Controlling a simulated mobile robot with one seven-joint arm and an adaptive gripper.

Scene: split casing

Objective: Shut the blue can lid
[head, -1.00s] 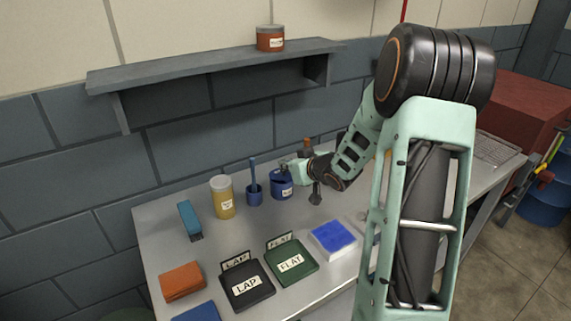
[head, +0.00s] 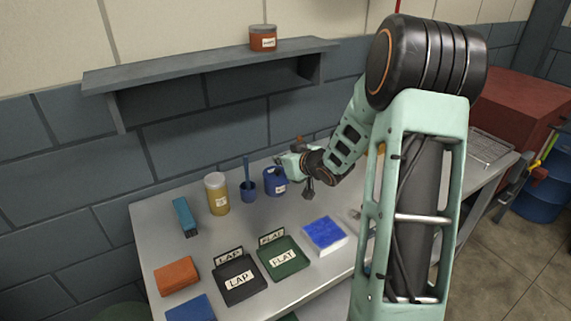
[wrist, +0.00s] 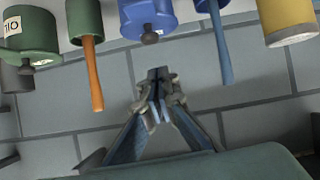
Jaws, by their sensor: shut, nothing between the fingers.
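The blue can (head: 275,186) stands upright at the back of the bench, and it also shows upside down at the top of the wrist view (wrist: 143,8). Its blue lid (wrist: 145,27) with a dark knob lies across the can's mouth in the wrist view. I cannot tell whether the lid is pressed fully down. My gripper (wrist: 158,75) is shut and empty, its fingertips close to the lid's knob but apart from it in the picture. In the head view my gripper (head: 283,164) is just above and right of the can, its fingertips too small to make out.
A blue cup (head: 248,194) with a brush and a yellow can (head: 218,198) stand left of the blue can. A green can (wrist: 30,40) and a green cup (wrist: 84,18) stand on its other side. Labelled trays (head: 240,292) lie in front; a shelf (head: 200,72) hangs above.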

